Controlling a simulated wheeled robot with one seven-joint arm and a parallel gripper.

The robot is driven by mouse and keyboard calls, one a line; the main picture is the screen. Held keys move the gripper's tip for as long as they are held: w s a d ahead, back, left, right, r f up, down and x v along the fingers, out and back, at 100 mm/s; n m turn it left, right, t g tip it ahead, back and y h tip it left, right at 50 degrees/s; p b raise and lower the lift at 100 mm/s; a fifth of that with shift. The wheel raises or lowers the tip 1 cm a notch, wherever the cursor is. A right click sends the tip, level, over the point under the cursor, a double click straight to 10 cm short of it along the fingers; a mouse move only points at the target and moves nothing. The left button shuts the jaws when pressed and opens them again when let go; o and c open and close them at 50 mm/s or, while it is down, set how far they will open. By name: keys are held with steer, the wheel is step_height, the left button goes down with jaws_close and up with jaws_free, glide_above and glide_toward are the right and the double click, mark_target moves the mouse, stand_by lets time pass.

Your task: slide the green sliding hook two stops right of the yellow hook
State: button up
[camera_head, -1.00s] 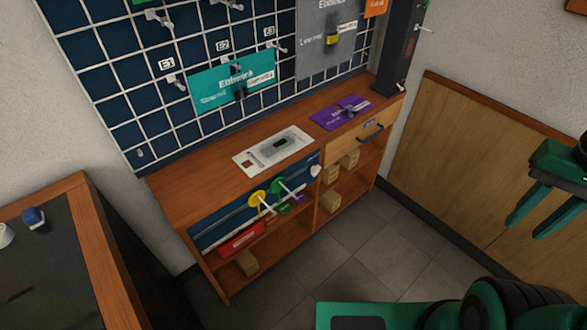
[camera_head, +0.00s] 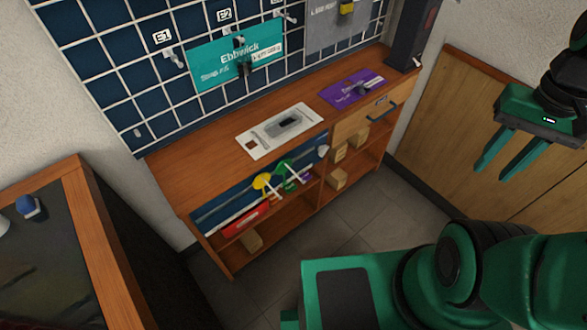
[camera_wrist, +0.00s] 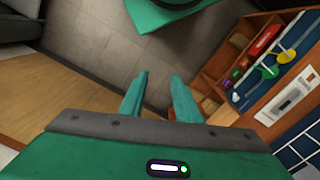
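The green sliding hook (camera_head: 283,167) sits on the rail along the front of the wooden bench, just right of the yellow hook (camera_head: 262,181). Each has a round coloured disc and a white prong pointing outward. Individual stops are too small to make out. My gripper (camera_head: 493,170) is at the right of the head view, well away from the hooks, pointing down. In the wrist view its fingers (camera_wrist: 157,98) are apart with nothing between them.
The bench top (camera_head: 187,171) holds a white card with a dark device (camera_head: 280,131) and a purple card (camera_head: 352,88). A white knob (camera_head: 322,151) is at the rail's right end. Shelves below hold a red box (camera_head: 245,219) and wooden blocks.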

steer(key=shift+s, duration=0.15)
steer(key=w+a+f+n+h, duration=0.15)
steer(key=w+a+n, duration=0.4)
steer(key=w, duration=0.55)
steer(key=n+y, duration=0.1)
steer(key=n, duration=0.7)
glide_above(297, 175)
step_height(297, 175, down, 13)
step_height(297, 175, down, 10)
steer(key=shift+f, duration=0.25)
